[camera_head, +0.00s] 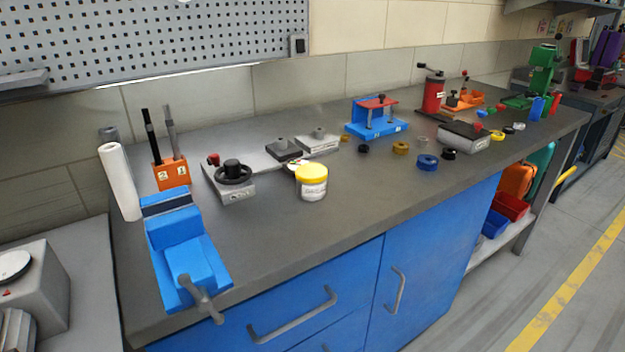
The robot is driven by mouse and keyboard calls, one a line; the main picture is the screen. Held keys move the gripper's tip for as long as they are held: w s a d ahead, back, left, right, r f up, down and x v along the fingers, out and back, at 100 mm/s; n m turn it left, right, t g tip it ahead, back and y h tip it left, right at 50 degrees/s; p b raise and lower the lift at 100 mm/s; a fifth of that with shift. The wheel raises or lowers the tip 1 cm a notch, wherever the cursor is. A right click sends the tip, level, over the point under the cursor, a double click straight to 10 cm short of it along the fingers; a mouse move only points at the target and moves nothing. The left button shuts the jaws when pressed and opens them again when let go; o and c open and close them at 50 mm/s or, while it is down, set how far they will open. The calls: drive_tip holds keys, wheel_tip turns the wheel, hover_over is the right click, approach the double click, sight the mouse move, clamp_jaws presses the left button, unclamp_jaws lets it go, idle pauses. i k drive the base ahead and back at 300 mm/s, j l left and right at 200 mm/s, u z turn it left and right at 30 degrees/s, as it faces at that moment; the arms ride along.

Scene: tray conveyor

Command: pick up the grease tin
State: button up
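The grease tin, which I take to be the white tub with a yellow lid and a printed label (312,183), stands upright on the grey workbench top (330,230), left of the middle of the head view. A small round light-coloured thing with a red part is partly hidden behind its left side. My gripper is not in view, and nothing is touching the tin from the front.
A blue vise (183,243) stands at the left front edge. A device with a black knob (233,180) is left of the tin. A blue fixture (377,122) and several rings (401,147) are to the right. The bench in front of the tin is clear.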

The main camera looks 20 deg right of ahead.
sight(311, 178)
drive_tip(key=i+l+z, duration=0.1)
drive_tip(key=l+z, duration=0.25)
drive_tip(key=i+l+z, duration=0.15)
drive_tip(key=z, duration=0.2)
drive_tip(key=i+l+z, duration=0.2)
drive_tip(key=z, duration=0.15)
